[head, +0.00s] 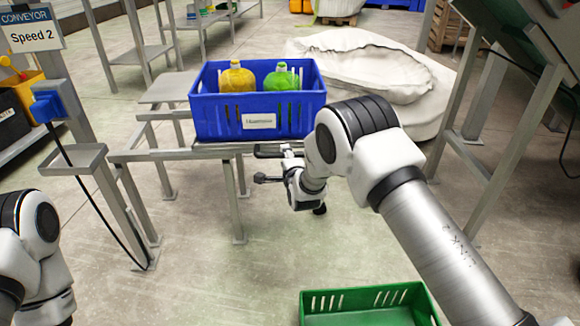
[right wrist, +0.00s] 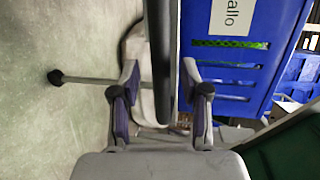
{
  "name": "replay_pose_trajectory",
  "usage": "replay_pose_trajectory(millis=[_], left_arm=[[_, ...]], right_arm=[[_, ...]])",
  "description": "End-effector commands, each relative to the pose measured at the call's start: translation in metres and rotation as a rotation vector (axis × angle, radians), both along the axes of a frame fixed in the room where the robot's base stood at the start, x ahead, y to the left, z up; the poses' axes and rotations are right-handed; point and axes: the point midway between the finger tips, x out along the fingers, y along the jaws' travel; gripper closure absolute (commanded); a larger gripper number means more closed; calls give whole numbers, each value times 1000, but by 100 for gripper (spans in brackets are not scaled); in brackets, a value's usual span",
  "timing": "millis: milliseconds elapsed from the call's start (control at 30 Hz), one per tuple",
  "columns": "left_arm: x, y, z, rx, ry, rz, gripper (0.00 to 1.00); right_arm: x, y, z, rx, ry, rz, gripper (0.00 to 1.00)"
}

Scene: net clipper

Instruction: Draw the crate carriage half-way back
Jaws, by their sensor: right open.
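The crate carriage (head: 168,154) is a grey metal frame, and a blue crate (head: 212,116) stands on it. A dark handle bar (head: 268,153) shows at the carriage's near edge; it also runs upright through the right wrist view (right wrist: 160,45). My right gripper (head: 289,156) is at this bar. In the right wrist view, its two fingers (right wrist: 160,72) are apart, one on each side of the bar, and I see a gap on both sides. My left arm shows at the lower left; its gripper is outside the view.
The blue crate holds a yellow jug (head: 237,79) and a green jug (head: 282,78). A green crate (head: 370,297) lies in front. A white sack (head: 350,60) is behind. Floor between is clear.

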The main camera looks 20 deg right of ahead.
Motion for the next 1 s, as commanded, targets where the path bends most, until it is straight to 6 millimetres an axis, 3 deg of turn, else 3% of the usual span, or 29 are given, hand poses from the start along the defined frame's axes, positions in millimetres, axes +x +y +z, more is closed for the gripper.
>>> replay_pose_trajectory(millis=[200,400,867,933,1000], left_arm=[[0,0,0,0,0,0,60],[0,0,0,0,0,0,60],[0,0,0,0,0,0,60],[0,0,0,0,0,0,60],[0,0,0,0,0,0,60]], right_arm=[[-56,4,11,-1,4,2,55],[-90,6,18,-2,2,1,55],[-95,6,19,-1,1,1,55],[-97,5,12,0,11,0,55],[-103,0,-8,5,44,-11,55]])
